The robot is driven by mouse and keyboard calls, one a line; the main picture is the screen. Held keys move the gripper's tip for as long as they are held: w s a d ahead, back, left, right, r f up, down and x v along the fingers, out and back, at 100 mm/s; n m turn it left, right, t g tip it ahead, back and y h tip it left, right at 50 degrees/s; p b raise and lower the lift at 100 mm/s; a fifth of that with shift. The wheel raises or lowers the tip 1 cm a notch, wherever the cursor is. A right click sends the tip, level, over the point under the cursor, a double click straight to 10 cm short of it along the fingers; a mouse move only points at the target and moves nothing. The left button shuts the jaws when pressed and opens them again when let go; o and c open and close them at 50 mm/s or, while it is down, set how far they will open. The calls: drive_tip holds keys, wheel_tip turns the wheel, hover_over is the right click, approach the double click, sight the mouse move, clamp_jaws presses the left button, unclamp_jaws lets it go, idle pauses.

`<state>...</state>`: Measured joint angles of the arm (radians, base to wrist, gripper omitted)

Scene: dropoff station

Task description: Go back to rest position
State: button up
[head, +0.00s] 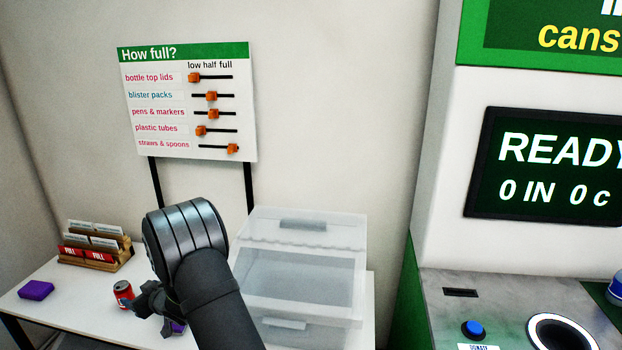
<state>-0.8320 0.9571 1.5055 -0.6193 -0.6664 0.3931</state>
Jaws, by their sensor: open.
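My arm rises from the bottom of the head view and bends down to the left at a thick dark joint. My gripper (148,302) is low over the white table, partly hidden behind the arm. It is open. A red can (123,294) stands just left of the fingers; I cannot tell whether they touch it. A small purple thing (178,327) shows just below the gripper, mostly hidden.
A purple block (36,290) lies on the white table (75,308) at the left. A wooden card rack (98,257) stands behind. Clear drawers (300,265) stand right of my arm. A "How full?" slider board (188,105) is above. A machine (450,180) with a READY screen (550,170) fills the right.

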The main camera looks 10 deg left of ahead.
sight(125, 288)
drive_tip(key=x, duration=1.1)
drive_tip(key=shift+w+a+f, duration=0.1)
drive_tip(key=shift+a+f, duration=0.1)
drive_tip(key=shift+a, duration=0.1)
drive_tip(key=shift+a+f, duration=0.15)
drive_tip(key=shift+f, duration=0.05)
drive_tip(key=shift+r, duration=0.2)
